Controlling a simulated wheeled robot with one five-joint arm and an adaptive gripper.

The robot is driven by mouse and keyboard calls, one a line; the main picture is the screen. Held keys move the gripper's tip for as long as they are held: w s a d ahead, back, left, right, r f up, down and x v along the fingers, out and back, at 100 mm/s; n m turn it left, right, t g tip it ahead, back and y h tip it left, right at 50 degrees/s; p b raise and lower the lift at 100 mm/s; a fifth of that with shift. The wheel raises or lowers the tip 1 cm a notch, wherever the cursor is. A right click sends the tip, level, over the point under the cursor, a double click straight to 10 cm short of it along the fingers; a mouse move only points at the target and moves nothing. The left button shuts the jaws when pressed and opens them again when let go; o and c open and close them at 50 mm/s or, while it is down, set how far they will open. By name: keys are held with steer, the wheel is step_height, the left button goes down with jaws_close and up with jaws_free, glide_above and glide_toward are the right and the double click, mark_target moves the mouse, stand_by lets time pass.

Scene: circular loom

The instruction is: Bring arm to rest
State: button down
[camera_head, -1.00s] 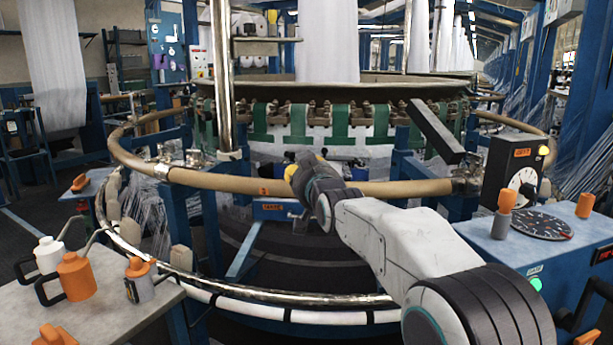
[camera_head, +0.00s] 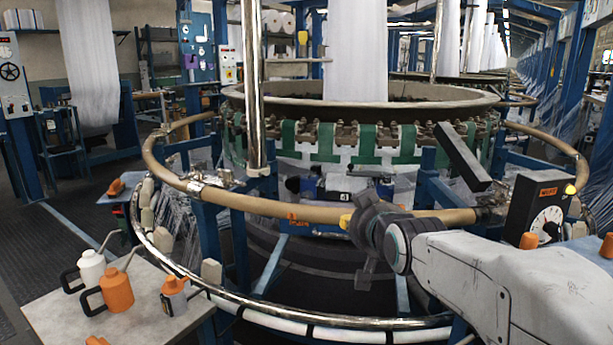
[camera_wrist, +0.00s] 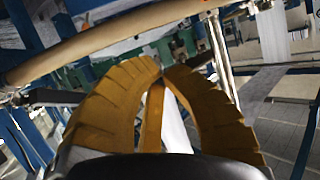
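My arm reaches in from the lower right in the head view. My gripper (camera_head: 345,221) is at its end, in front of the loom's tan ring rail (camera_head: 270,207), with a bit of yellow finger showing. In the wrist view my gripper's yellow ribbed fingers (camera_wrist: 160,68) curve together and their tips meet or nearly meet. I see nothing held between them. The tan rail also crosses the upper left of the wrist view (camera_wrist: 110,35), beyond the fingers. Whether the gripper touches the rail cannot be told.
The circular loom (camera_head: 400,110) fills the middle. A black dial box (camera_head: 540,212) stands at right, near my arm. Open floor lies at far left.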

steer(key=s+d+r+g+p, duration=0.1)
steer(key=s+d+g+p, duration=0.1)
steer(key=s+p, duration=0.4)
steer(key=s+d+r+g+h+p, duration=0.1)
steer(key=s+d+g+p, duration=0.2)
steer(key=s+p, duration=0.4)
steer(key=s+d+r+g+h+p, duration=0.1)
steer(key=s+g+p, duration=0.4)
steer(key=s, duration=1.4)
steer(key=shift+s+d+r+p, duration=0.35)
steer(key=shift+d+p, duration=0.3)
steer(key=shift+p, duration=0.5)
steer(key=shift+f, duration=0.1)
